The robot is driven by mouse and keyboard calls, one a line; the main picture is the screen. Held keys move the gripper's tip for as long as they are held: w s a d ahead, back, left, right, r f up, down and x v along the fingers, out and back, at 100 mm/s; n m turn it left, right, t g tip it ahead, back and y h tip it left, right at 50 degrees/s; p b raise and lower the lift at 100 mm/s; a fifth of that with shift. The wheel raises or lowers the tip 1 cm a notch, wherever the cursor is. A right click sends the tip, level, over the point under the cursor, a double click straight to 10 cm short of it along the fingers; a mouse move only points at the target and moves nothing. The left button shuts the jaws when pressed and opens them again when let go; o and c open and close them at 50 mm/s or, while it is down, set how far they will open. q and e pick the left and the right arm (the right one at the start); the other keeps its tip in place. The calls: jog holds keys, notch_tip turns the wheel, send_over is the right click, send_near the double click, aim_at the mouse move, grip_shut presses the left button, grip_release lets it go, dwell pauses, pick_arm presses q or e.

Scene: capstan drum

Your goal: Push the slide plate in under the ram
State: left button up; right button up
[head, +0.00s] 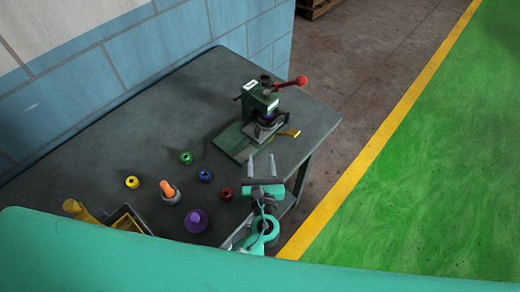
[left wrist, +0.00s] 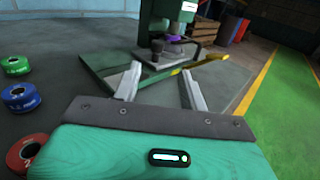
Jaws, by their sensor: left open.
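The green press (head: 257,103) stands on a green base plate (head: 232,141) at the right end of the table. A grey slide plate (head: 262,131) with a yellow handle (head: 289,133) sits low at its front, partly beneath the press head. Something purple shows at the ram above it. My left gripper (head: 261,157) is open and empty, in front of the press and apart from the plate. My right gripper is not in view.
A red-knobbed lever (head: 292,82) sticks out from the press. Green (head: 186,158), blue (head: 205,175), red (head: 226,194) and yellow (head: 132,182) rings lie on the table (head: 130,125). An orange-topped item (head: 168,190), a purple item (head: 196,220) and a yellow-edged bin (head: 128,219) stand near the front.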

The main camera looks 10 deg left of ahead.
pick_arm(q)
jog(key=s, duration=0.2)
jog(key=shift+s+d+f+b, duration=0.15)
jog(key=shift+s+d+b, duration=0.15)
jog(key=shift+s+d, duration=0.1)
jog(key=shift+s, duration=0.45)
